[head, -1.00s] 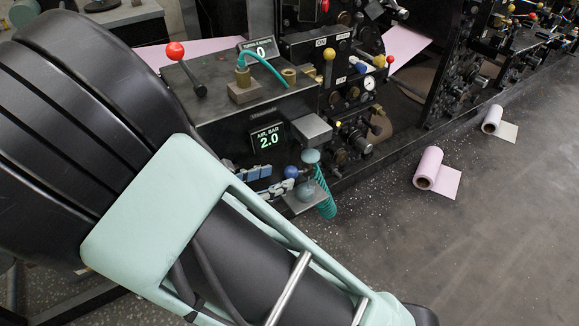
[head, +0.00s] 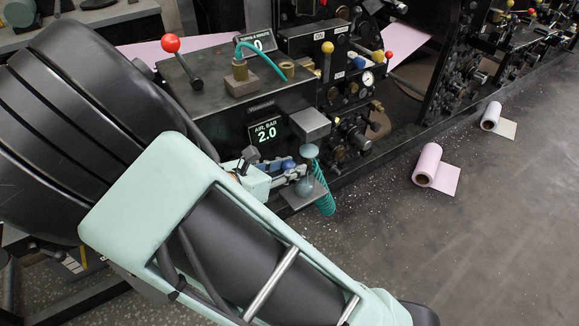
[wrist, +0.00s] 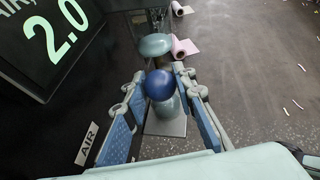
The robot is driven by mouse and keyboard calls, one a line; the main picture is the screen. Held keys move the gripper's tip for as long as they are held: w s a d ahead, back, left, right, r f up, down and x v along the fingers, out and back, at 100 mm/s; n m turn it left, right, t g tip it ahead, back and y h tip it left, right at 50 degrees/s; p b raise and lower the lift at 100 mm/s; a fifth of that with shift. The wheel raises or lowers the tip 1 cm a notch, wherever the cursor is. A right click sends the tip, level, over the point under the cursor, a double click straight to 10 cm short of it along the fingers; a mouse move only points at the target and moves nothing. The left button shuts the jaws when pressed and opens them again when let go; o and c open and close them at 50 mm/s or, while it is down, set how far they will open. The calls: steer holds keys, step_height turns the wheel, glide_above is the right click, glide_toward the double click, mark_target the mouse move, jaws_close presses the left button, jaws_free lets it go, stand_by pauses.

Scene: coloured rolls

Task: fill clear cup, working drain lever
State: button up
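A blue ball knob (wrist: 159,85), apparently the drain lever's end, sits between my gripper's two blue-padded fingers (wrist: 157,88) in the wrist view, with gaps on both sides. In the head view the knob (head: 288,163) is partly covered by my gripper (head: 282,172). My gripper is open around it. The clear cup (wrist: 170,103) stands behind and below the knob on a small grey plate, partly hidden by it. In the head view the cup (head: 305,187) is under a pale green disc (head: 309,151). I cannot tell any liquid level in the cup.
A grey block (head: 310,124) is above the disc, and a teal coiled hose (head: 325,198) hangs beside the cup. The AIR BAR display (head: 266,131) reads 2.0 on the black machine close to my gripper.

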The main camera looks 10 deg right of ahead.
jaws_close()
steer(key=shift+s+a+f+t+h+b, duration=0.15)
steer(key=shift+f+t+h+b, duration=0.3)
steer(key=shift+h, duration=0.45)
steer(key=shift+a+f+n+t+h+b, duration=0.1)
steer(key=shift+f+n+t+h+b, duration=0.55)
steer(key=shift+t+h, duration=0.6)
steer(key=shift+f, duration=0.1)
steer(key=o, duration=0.8)
jaws_free()
steer(key=shift+c, duration=0.2)
steer(key=v, duration=1.2)
steer(key=shift+a, duration=0.1)
